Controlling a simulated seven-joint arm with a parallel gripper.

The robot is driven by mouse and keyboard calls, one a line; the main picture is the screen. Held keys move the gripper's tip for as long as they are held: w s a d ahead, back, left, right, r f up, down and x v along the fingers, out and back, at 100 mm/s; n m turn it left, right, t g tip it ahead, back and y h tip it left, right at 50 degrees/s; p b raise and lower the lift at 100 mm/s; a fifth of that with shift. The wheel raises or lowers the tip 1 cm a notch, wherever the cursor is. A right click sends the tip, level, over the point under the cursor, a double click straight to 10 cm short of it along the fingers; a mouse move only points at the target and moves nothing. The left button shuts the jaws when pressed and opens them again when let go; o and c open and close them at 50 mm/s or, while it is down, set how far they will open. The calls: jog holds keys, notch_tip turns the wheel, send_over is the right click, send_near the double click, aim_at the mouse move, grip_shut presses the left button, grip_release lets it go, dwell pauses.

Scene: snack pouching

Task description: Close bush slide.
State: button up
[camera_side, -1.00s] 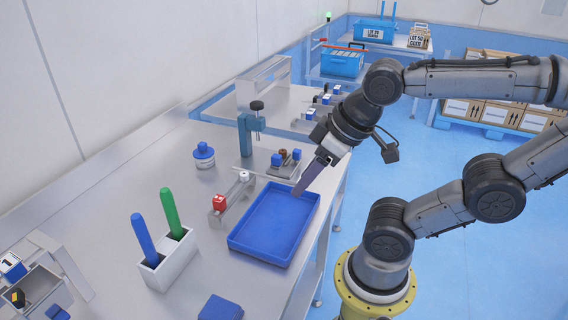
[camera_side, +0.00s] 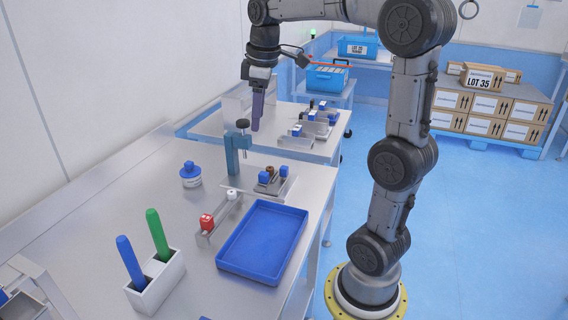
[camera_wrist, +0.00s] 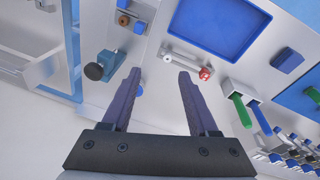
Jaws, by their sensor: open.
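A small grey fixture (camera_side: 271,184) with a brown ring (camera_side: 269,170) and blue blocks sits on a metal plate behind the tray; it looks like the bush slide. Its top part also shows at the upper edge of the wrist view (camera_wrist: 127,18). I cannot tell how far its slide stands open. My gripper (camera_side: 256,128) hangs high, fingers down, beyond the blue clamp post (camera_side: 235,155) and apart from the fixture. In the wrist view my gripper (camera_wrist: 160,73) has its two dark fingers spread, with nothing between them.
A rail with a red block (camera_side: 206,222) and white roller lies left of the blue tray (camera_side: 263,241), which is empty. A blue-lidded jar (camera_side: 191,174) stands left of the post. A white holder (camera_side: 156,284) carries green and blue sticks. A second bench (camera_side: 215,127) stands behind.

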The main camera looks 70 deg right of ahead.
jog(key=w+d+f+m+g, duration=0.1)
jog(key=d+f+m, duration=0.15)
jog(key=d, duration=0.55)
jog(key=g+y, duration=0.1)
send_over(283, 167)
notch_tip(283, 167, down, 5)
jog(key=shift+m, duration=0.35)
notch_tip(283, 167, down, 14)
jog(key=shift+s+d+r, duration=0.1)
jog(key=shift+d+r, duration=0.05)
jog(key=shift+r, duration=0.05)
jog(key=shift+c, duration=0.2)
grip_shut()
